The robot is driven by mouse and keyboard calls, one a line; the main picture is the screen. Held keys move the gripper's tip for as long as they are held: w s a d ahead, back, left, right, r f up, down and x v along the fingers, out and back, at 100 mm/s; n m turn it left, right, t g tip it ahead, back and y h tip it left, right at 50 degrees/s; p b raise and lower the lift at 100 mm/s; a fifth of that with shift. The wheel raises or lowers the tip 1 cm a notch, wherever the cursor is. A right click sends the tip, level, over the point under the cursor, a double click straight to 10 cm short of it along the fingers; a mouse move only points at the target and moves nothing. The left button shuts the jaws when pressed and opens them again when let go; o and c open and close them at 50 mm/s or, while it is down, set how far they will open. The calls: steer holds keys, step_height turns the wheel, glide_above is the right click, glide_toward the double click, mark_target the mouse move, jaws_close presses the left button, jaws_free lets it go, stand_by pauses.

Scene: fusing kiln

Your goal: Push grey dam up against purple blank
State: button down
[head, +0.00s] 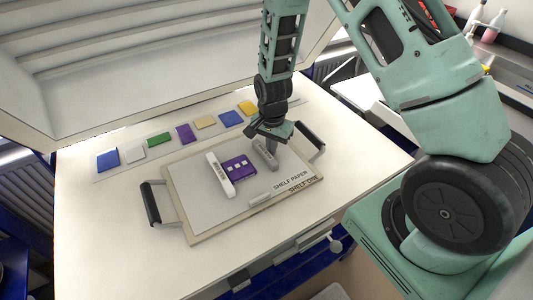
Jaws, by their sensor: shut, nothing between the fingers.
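My gripper (271,143) is shut and empty, low over the far right part of the grey dam. It hides part of the dam, and I cannot tell whether the fingertips touch it. A white dam (217,172) lies along the blank's left side, close against it or nearly so.
The kiln shelf (205,233) has black handles at left (151,204) and right (312,141). A short pale bar (260,199) lies near the blank's front. A row of coloured glass pieces (159,139) lies behind the shelf. Front-left paper is clear.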

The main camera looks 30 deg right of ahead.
mark_target(261, 153)
steer(key=shift+a, duration=1.75)
stand_by(1.2)
steer(key=shift+d+p, duration=0.3)
steer(key=shift+d, duration=0.35)
steer(key=shift+r, duration=0.15)
steer(key=shift+r+p, duration=3.55)
steer(key=shift+r, duration=0.85)
